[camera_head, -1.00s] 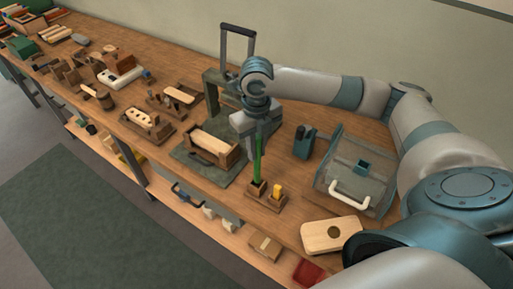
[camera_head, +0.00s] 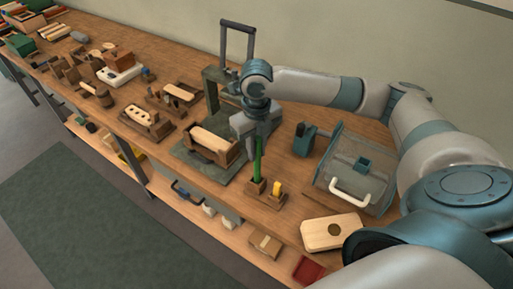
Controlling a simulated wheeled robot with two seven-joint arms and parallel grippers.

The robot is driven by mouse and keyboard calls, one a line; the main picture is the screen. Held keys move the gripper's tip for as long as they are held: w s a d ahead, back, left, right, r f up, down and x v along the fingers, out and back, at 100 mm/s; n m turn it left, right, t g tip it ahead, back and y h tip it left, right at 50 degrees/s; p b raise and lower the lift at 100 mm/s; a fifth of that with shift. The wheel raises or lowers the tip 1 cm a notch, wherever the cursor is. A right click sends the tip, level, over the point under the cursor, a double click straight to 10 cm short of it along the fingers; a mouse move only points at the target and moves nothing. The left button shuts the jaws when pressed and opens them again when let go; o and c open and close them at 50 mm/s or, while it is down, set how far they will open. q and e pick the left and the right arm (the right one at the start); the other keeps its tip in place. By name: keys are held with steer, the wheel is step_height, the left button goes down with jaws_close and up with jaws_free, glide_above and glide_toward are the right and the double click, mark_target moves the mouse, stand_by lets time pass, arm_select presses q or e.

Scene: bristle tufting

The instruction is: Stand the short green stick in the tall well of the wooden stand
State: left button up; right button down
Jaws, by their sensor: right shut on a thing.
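The short green stick (camera_head: 258,160) stands about upright, with its lower end at a well of the small wooden stand (camera_head: 263,198). I cannot tell whether its lower end is inside the well or just above it. A yellow stick (camera_head: 277,187) stands in the stand's other well, to the right. My right gripper (camera_head: 258,138) points down above the stand and is shut on the upper part of the green stick. My left gripper is not in view.
A grey clear-sided bin (camera_head: 350,198) with a white handle and a dark green block (camera_head: 304,140) stand to the right. A grey press frame with a wooden block (camera_head: 212,146) is to the left. A pale holed board (camera_head: 331,232) lies near the front edge.

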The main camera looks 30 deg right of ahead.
mark_target(257, 158)
steer(key=shift+f+b, duration=0.55)
steer(key=shift+f, duration=1.55)
stand_by(0.5)
steer(key=c, duration=1.2)
jaws_free()
steer(key=shift+r, duration=0.1)
steer(key=shift+r+p, duration=3.4)
steer(key=shift+p, duration=0.55)
